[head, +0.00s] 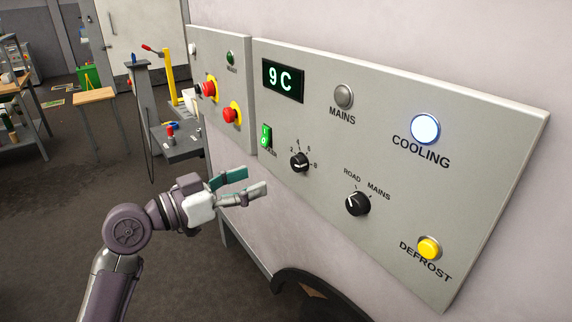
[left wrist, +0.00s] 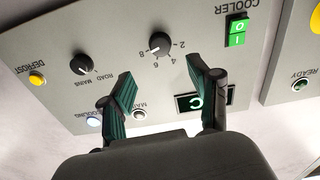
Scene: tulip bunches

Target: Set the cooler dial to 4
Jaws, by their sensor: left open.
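The cooler dial (head: 300,162) is a small black knob on the grey wall panel (head: 420,110), ringed by the numbers 2, 4, 6 and 8. It also shows, upside down, in the left wrist view (left wrist: 160,43). Its pale mark seems to lie toward the 8 side there, but it is too small to be sure. The display (head: 283,80) above it reads 9 C. My left gripper (head: 254,180) is open and empty, left of and below the dial, apart from it. In the left wrist view its fingers (left wrist: 162,72) are spread on either side below the dial.
A green rocker switch (head: 266,136) sits left of the dial. The ROAD/MAINS knob (head: 358,203) sits to its lower right. The yellow DEFROST button (head: 429,248), lit COOLING lamp (head: 425,128) and red buttons (head: 231,115) also stand out from the panels.

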